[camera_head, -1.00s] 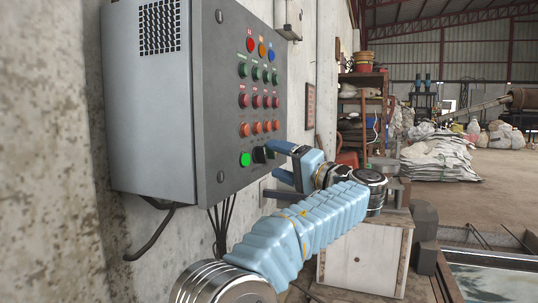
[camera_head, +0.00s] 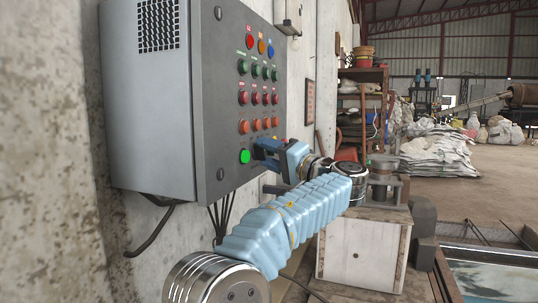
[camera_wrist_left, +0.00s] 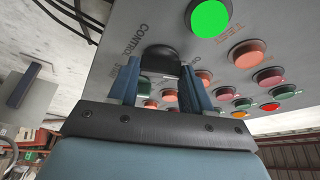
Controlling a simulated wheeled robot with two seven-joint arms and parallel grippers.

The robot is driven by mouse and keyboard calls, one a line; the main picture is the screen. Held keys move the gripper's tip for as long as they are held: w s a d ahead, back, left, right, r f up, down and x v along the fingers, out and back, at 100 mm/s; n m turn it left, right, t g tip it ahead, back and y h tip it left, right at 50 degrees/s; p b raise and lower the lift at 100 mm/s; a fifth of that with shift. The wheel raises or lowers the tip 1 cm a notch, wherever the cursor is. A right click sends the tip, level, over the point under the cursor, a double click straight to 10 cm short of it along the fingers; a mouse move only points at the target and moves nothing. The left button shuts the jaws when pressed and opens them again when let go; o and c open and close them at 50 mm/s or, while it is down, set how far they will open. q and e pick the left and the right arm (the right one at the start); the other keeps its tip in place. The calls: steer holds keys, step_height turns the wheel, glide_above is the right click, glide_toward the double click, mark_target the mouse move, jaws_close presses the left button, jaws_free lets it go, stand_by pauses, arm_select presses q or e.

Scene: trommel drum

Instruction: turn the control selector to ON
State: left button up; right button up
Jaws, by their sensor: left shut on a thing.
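The grey control box (camera_head: 213,60) hangs on the wall at the left, with rows of coloured buttons on its front. The control selector is a black knob (camera_wrist_left: 160,54) in the left wrist view, beside the word CONTROL. My left gripper (camera_head: 262,150) is at the bottom row of the panel, right of the lit green button (camera_head: 245,156). In the left wrist view its two blue fingers (camera_wrist_left: 158,82) stand on either side of the knob and are shut on it. The fingers and hand hide the knob in the head view. My right gripper is in neither view.
Several red, orange and green buttons (camera_head: 257,97) sit close above the gripper. Black cables (camera_head: 222,222) hang below the box. A wooden cabinet (camera_head: 362,252) stands behind my left arm. Open floor (camera_head: 483,205) lies to the right.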

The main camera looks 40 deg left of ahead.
arm_select(q)
steer(key=m+h+p, duration=0.1)
steer(key=m, duration=0.3)
steer(key=m+h+p, duration=0.2)
steer(key=m, duration=0.3)
steer(key=shift+r+h, duration=0.15)
steer(key=shift+h, duration=0.15)
stand_by(0.6)
steer(key=o, duration=1.1)
steer(key=shift+c, duration=0.2)
steer(key=shift+d, duration=0.1)
